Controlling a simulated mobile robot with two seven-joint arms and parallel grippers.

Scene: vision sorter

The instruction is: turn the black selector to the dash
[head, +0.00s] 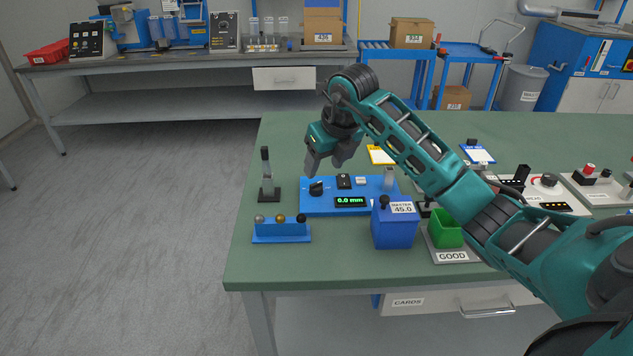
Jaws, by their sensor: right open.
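The black selector (316,188) is a small dark knob at the left end of the flat blue panel (350,208). The panel also carries a green display reading 0.0 mm (350,202). My right gripper (323,166) points downward just above the selector, with its two fingers apart and nothing between them. It appears not to touch the knob. The dash and the knob's exact pointing direction are too small to make out. My left gripper is not in view.
A blue stand with several balls (281,231) is in front of the panel. A black upright device (267,178) stands left of it. A blue box marked 45.0 (395,230) and a green bin (446,234) are to the right. The table's left front corner is clear.

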